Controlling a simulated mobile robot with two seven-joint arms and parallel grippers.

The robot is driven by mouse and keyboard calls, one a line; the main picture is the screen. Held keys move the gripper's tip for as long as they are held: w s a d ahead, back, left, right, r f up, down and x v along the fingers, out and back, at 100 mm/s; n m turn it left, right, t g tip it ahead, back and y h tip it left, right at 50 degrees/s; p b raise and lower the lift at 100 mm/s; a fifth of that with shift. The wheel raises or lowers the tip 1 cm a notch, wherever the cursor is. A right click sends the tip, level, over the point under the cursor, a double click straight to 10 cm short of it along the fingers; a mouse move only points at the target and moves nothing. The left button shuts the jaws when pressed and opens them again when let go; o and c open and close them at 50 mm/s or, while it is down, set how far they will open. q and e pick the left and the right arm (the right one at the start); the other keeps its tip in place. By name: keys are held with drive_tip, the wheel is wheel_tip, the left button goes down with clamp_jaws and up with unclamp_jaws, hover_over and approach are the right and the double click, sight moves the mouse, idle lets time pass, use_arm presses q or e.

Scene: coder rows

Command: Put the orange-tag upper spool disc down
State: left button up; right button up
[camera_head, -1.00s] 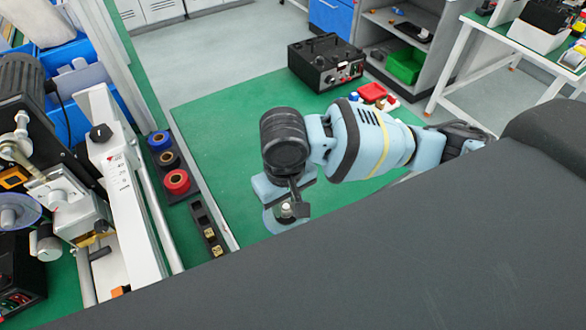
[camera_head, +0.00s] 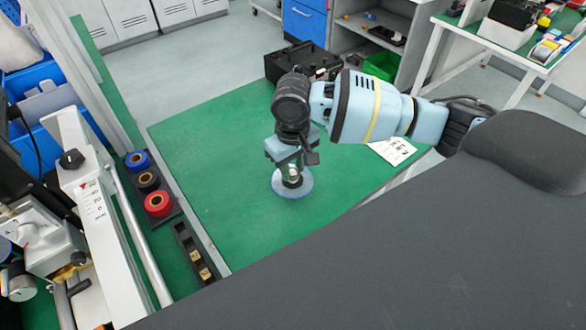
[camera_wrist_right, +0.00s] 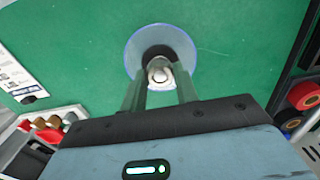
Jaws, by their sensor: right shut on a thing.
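The spool disc (camera_head: 305,187) is a clear bluish disc with a dark hub and a silver knob; no orange tag shows on it. My right gripper (camera_head: 292,170) is shut on the knob, above the green bench top (camera_head: 235,225). In the right wrist view the disc (camera_wrist_right: 180,38) lies flat beyond my right gripper (camera_wrist_right: 161,82), with the knob between the two fingers. I cannot tell whether the disc touches the bench or hangs just above it. My left gripper is out of view.
A black box (camera_head: 290,62) stands at the bench's back edge. A printed card (camera_head: 393,150) lies to the right. Tape rolls (camera_head: 158,204) and a dark slotted block (camera_head: 192,255) sit left, next to the machine rail. The bench around the disc is clear.

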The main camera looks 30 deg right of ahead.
sight(294, 170)
drive_tip(key=shift+w+d, duration=0.4)
drive_tip(key=shift+w, duration=0.05)
drive_tip(key=f, duration=0.3)
drive_tip(key=shift+w+d+f, duration=0.2)
drive_tip(key=shift+d+f, duration=0.05)
drive_tip(key=shift+f, duration=0.05)
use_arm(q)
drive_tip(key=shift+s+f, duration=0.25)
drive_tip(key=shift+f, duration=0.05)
use_arm(e)
drive_tip(key=o, duration=1.1)
drive_tip(key=shift+r, duration=0.1)
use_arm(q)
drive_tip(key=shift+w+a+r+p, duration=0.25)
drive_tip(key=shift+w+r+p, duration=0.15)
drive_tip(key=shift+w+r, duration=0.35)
use_arm(e)
drive_tip(key=shift+r, duration=5.95)
